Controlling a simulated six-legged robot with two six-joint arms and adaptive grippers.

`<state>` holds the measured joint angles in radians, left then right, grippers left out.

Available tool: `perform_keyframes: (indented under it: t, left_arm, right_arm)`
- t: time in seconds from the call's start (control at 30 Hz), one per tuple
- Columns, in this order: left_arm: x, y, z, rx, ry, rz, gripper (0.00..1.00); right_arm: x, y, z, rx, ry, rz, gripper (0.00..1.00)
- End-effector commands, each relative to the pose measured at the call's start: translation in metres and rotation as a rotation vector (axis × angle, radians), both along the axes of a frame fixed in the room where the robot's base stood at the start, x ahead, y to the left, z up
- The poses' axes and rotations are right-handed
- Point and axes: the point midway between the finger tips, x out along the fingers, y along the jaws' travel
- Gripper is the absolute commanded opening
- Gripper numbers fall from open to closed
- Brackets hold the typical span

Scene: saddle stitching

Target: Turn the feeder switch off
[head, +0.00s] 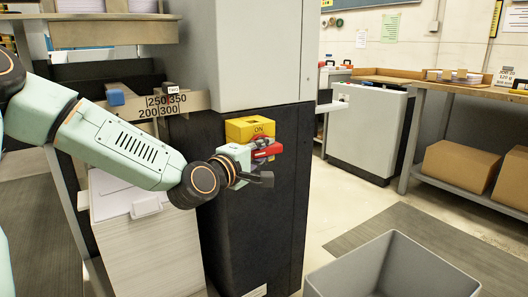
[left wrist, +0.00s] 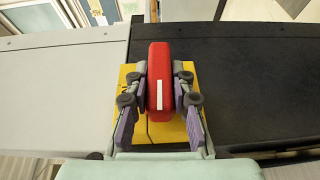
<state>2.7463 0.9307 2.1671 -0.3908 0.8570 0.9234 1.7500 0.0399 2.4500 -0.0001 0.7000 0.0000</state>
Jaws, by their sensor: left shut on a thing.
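The feeder switch is a red handle (left wrist: 159,62) with a white stripe, mounted on a yellow box (head: 248,128) marked "ON" on the machine's dark front panel. In the head view the red handle (head: 267,151) points out to the right, partly hidden by my gripper. My left gripper (head: 262,167) is at the switch. In the left wrist view its purple-padded fingers (left wrist: 160,90) are shut on the red handle, one on each side. The lower part of the yellow box (left wrist: 161,132) shows between and behind the fingers. My right gripper is not in view.
The machine's grey upper housing (head: 262,50) rises above the switch. A stack of paper (head: 150,235) stands at the left. A grey open bin (head: 385,262) is on the floor at the lower right.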

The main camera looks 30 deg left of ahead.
Motion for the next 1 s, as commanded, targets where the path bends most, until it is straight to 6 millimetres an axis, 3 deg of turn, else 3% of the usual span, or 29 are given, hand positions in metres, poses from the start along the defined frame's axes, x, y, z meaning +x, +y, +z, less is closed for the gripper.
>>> perform_keyframes:
  t: [0.63, 0.67, 0.9, 1.0]
  left_arm:
    - [0.0010, 0.0038, 0.0022, -0.020, -0.053, 0.012, 0.00]
    - [0.0011, 0.0038, 0.0022, -0.020, -0.053, 0.012, 0.23]
    - [0.0006, 0.0023, 0.0011, -0.019, -0.049, 0.008, 0.44]
    - [0.0004, 0.0018, 0.0006, -0.019, -0.048, 0.006, 0.45]
  right_arm:
    - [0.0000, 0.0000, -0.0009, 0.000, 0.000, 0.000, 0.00]
    - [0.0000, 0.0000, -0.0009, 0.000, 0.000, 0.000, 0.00]
    - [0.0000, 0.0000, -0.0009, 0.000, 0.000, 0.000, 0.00]
    - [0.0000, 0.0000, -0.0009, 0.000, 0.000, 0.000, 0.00]
